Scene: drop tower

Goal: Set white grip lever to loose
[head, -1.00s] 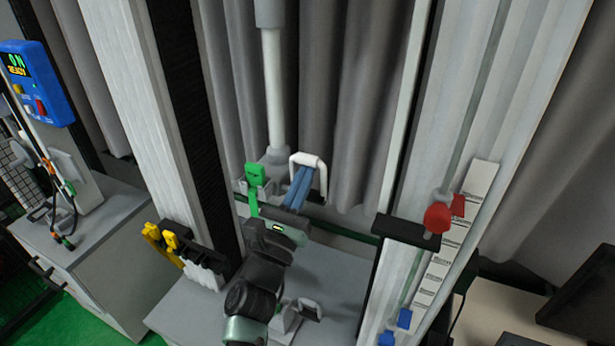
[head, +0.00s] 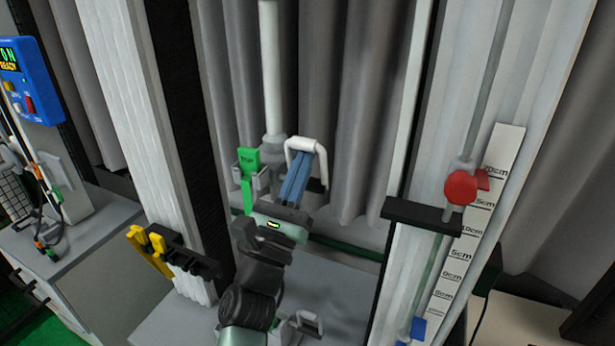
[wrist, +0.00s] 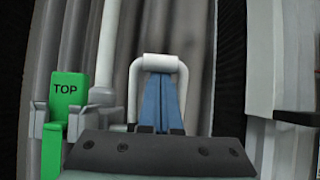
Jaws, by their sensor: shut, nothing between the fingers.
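The white grip lever (head: 306,146) is a U-shaped handle on the upper grip, right of the white vertical rod. In the wrist view the lever (wrist: 160,60) stands upright with its crossbar on top. My gripper (head: 301,158) has blue fingers, shut and empty. In the wrist view my gripper (wrist: 160,76) points up into the lever's frame, its tips just below the crossbar and between the side bars. I cannot tell whether the tips touch the lever. A green piece marked TOP (wrist: 66,97) sits left of it in the grey grip.
A second white handle (head: 308,321) is low on the base. Yellow pieces (head: 149,247) sit in a black rack at left. A red knob (head: 462,187) and a centimetre scale (head: 475,225) are on the right column. A blue control box (head: 28,80) is far left.

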